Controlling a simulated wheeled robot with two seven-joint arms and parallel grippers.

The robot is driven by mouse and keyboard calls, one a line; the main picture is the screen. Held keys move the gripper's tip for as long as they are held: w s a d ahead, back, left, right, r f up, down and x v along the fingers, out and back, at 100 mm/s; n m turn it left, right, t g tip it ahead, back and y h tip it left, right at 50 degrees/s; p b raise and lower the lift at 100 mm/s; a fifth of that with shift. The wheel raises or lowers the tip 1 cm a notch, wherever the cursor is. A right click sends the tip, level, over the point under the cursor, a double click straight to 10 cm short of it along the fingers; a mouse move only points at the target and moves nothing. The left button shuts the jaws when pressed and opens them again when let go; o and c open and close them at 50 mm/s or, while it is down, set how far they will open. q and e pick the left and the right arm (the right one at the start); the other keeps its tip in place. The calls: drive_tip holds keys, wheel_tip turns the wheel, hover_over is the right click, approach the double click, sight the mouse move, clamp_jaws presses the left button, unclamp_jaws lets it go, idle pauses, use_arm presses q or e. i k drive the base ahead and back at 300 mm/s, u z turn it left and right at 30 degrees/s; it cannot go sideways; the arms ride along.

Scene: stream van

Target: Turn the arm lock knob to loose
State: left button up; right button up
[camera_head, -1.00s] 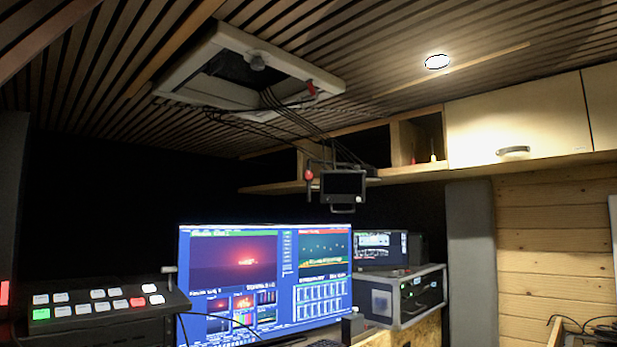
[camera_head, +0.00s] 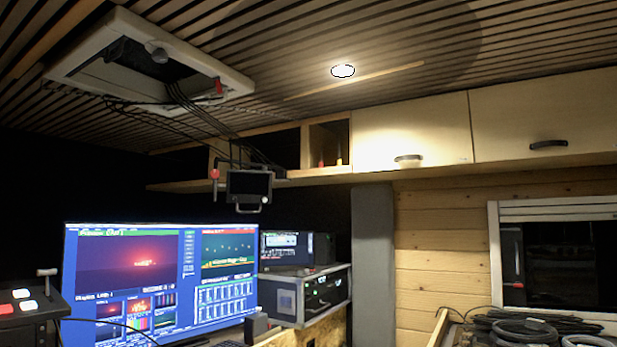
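A small dark monitor (camera_head: 249,186) hangs below the ceiling at centre left, at the end of a thin arm and cables. A red knob (camera_head: 214,174) sits at the upper left of this monitor, on a thin upright part. I take it for the arm lock knob, but its setting is too small to read. A second red part (camera_head: 219,86) is on the right side of the roof hatch frame. Neither of my grippers is in view.
A large screen (camera_head: 160,285) stands at lower left beside a control panel (camera_head: 30,308). A rack case (camera_head: 305,297) stands right of it. Wall cabinets (camera_head: 410,135) run along the upper right. Coiled cables (camera_head: 530,328) lie at lower right, below a window (camera_head: 555,262).

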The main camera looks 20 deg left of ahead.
sight(215, 174)
drive_tip(key=z, duration=0.25)
drive_tip(key=i, duration=2.2)
drive_tip(key=u, duration=2.8)
